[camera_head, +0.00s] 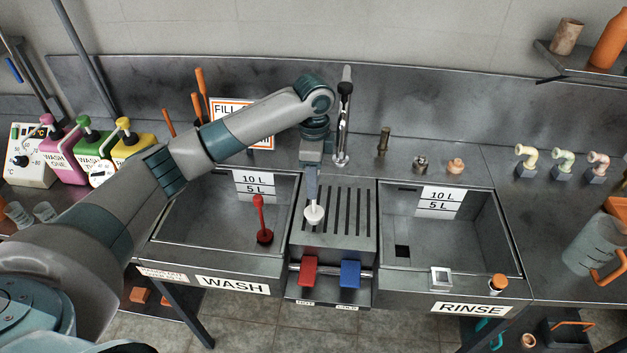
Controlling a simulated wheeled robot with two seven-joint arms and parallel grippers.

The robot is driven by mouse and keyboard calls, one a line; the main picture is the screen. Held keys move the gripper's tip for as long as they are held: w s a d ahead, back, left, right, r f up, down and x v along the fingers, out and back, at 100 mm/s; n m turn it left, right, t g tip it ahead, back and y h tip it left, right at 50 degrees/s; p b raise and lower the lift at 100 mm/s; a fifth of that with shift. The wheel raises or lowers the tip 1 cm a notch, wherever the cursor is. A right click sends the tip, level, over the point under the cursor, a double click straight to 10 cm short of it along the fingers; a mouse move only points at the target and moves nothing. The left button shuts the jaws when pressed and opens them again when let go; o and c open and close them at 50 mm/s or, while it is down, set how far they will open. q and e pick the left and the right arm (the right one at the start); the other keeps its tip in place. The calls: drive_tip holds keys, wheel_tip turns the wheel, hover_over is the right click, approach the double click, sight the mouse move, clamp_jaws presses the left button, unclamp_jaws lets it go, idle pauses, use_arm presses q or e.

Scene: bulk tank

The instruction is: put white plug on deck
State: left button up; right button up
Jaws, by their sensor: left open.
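The white plug (314,215) shows as a small pale round thing at the left side of the slotted deck (354,243) between the two basins. My left gripper (312,196) points down right above the plug, and its fingers are open. The fingertips are close to the plug's top; I cannot tell whether they touch it. The plug looks to be on the deck surface, though the gripper partly hides its upper part. My right gripper is not in view.
A red plunger-like thing (264,222) stands in the WASH basin (190,226). A tap (343,120) rises behind the deck. Red (308,270) and blue (350,273) pedals are in front. The deck's right part is clear.

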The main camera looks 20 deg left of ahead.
use_arm(q)
wheel_tip(320, 180, up, 11)
drive_tip(key=b, duration=0.3)
drive_tip(key=shift+f, duration=0.15)
drive_tip(key=shift+r, duration=0.65)
